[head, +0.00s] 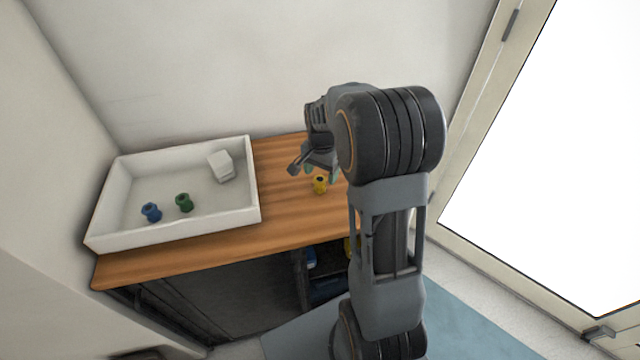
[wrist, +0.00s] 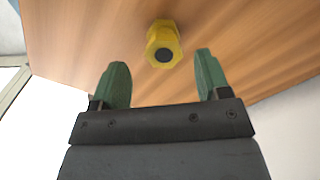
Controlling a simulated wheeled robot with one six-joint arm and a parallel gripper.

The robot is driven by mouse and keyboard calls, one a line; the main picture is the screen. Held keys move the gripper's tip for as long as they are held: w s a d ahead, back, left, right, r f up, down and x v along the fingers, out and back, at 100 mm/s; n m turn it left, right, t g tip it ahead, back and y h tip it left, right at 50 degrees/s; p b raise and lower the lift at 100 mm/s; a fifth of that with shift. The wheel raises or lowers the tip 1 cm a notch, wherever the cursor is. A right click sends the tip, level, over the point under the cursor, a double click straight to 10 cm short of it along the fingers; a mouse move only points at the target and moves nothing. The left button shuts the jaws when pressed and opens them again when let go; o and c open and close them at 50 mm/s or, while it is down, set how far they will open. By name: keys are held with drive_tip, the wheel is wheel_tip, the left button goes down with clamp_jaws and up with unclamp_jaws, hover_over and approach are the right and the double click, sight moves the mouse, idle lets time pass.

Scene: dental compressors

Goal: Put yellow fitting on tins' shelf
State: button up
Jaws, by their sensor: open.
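The yellow fitting (head: 319,184) stands on the wooden top, right of the white tray. In the wrist view the yellow fitting (wrist: 163,45) shows a dark round hole and sits just beyond the fingertips, roughly between them. My gripper (wrist: 158,72) is open with two green fingers, empty and apart from the fitting. In the head view my gripper (head: 314,170) is close above and behind the fitting, partly hidden by my arm. Below the top is an open shelf space with blue items (head: 311,258) and a bit of yellow, mostly hidden by my arm; I cannot tell whether these are tins.
A white tray (head: 215,222) on the left of the wooden top (head: 285,215) holds a blue fitting (head: 151,212), a green fitting (head: 184,203) and a white block (head: 220,166). Walls stand behind and to the left. A bright glazed door (head: 540,150) is at the right.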

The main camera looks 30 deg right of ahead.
sight(320, 179)
drive_tip(key=shift+w+a+f+p, duration=0.15)
drive_tip(key=shift+f+p, duration=0.3)
drive_tip(key=shift+f, duration=2.15)
drive_tip(key=c, duration=1.1)
drive_tip(key=shift+r, duration=0.1)
